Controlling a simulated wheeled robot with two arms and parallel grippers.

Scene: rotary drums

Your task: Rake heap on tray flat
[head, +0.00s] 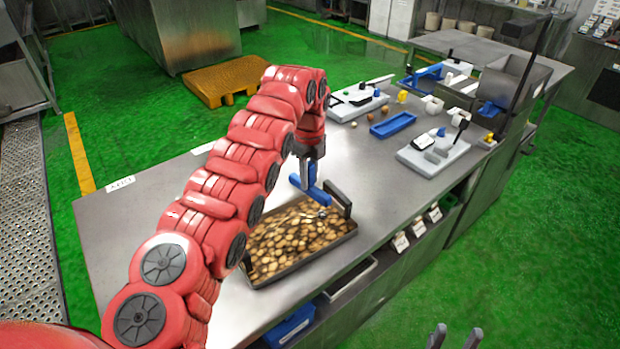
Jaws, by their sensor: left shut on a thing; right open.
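A dark tray (318,254) sits on the metal table, filled with a heap of brown and tan pieces (290,240). A raised handle (338,198) stands at its far right end. My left gripper (305,172) is above the tray's far edge, shut on a blue rake (309,184). The rake's blue head is at the far side of the heap; I cannot tell whether it touches the pieces.
The steel table (150,225) is bare left of the tray. Beyond it are a blue dish (392,124), white scales (433,152) and small round items. A metal hopper (515,80) stands at the far right. A yellow pallet (225,80) lies on the green floor.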

